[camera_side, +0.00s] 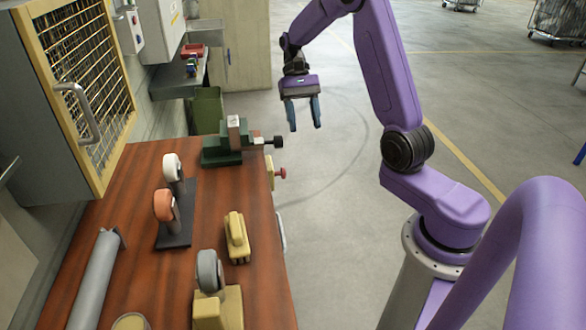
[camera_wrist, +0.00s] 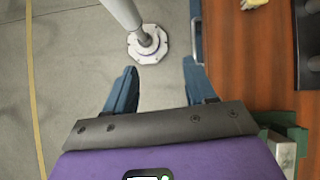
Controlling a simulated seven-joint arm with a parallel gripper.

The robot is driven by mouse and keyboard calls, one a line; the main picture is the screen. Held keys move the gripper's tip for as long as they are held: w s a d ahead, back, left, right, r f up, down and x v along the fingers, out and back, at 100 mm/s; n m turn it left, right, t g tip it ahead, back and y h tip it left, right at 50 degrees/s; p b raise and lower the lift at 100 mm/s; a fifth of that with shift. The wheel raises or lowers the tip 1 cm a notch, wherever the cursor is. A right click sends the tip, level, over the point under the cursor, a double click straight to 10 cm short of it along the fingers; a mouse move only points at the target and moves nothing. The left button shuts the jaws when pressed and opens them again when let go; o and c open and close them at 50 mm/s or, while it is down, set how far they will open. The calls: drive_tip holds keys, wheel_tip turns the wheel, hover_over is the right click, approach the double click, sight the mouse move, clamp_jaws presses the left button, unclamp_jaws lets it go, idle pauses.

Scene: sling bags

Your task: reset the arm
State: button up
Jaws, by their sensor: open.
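My gripper (camera_side: 302,112) hangs in the air with its two blue fingers pointing down, over the bare floor just past the right edge of the workbench. It is open and empty. In the wrist view my gripper (camera_wrist: 160,85) shows its fingers spread apart with only floor between them. No sling bag shows in either view.
The wooden workbench (camera_side: 130,270) carries a green vise (camera_side: 222,150), a stand with white and orange rollers (camera_side: 170,205), yellow blocks (camera_side: 237,237) and a grey tube (camera_side: 95,280). A mesh-door cabinet (camera_side: 85,85) stands at left. Open floor (camera_side: 330,220) lies to the right.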

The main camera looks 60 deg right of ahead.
drive_tip(key=s+a+r+n+t+h, duration=0.1)
drive_tip(key=s+a+n+h, duration=0.3)
drive_tip(key=a, duration=0.3)
drive_tip(key=s+a+r+n+t+h, duration=0.1)
drive_tip(key=s+a+n, duration=0.3)
drive_tip(key=a+n, duration=0.2)
drive_tip(key=s+a+n+t, duration=0.3)
drive_tip(key=s+n, duration=0.7)
drive_tip(key=s, duration=0.5)
drive_tip(key=shift+s+a+f+t+y, duration=0.2)
drive_tip(key=shift+f+t+y, duration=0.1)
drive_tip(key=shift+f+t, duration=0.1)
